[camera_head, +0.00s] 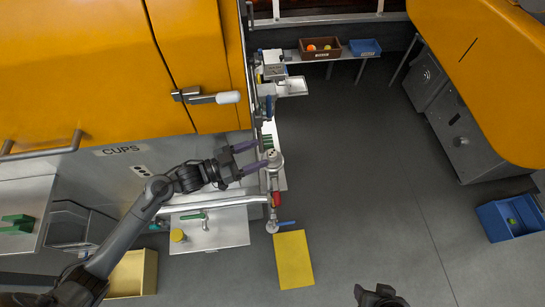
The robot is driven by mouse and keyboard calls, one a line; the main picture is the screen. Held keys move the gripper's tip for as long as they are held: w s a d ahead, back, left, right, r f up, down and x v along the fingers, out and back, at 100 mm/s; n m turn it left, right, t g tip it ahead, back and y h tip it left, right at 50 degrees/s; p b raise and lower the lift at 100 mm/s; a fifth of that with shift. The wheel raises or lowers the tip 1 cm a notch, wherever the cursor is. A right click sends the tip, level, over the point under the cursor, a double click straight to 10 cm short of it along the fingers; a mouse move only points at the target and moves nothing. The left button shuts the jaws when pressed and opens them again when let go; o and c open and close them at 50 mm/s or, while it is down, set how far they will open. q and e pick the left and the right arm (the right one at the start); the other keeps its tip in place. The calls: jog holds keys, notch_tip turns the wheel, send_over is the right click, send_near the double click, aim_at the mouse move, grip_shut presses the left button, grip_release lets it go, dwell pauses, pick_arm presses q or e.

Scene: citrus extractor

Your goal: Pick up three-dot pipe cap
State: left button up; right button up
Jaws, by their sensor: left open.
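A pale grey round cap (274,158) sits on top of the pipework at the right end of the counter; it looks like the pipe cap, and its dots are too small to count. My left gripper (260,155) reaches in from the left with its two purple fingers apart and empty. Its fingertips are beside the cap, the lower one very close to it; I cannot tell whether they touch. A dark part, probably my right gripper (380,297), shows at the bottom edge, its fingers not clear.
Pipes with a red fitting (276,199) and a blue-handled valve (284,223) run below the cap. An orange machine (90,60) stands behind my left arm. A yellow mat (293,260) lies on the floor. A blue bin (495,222) is far right. The middle floor is clear.

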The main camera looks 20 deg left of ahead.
aim_at(272, 156)
pick_arm(q)
jog(key=shift+w+d+f, duration=0.45)
jog(key=shift+w+d, duration=0.45)
jog(key=shift+w+d+f, duration=0.4)
jog(key=shift+w+d, duration=0.5)
jog(key=shift+w+d+f, duration=0.45)
jog(key=shift+w+d, duration=0.45)
jog(key=c, duration=1.1)
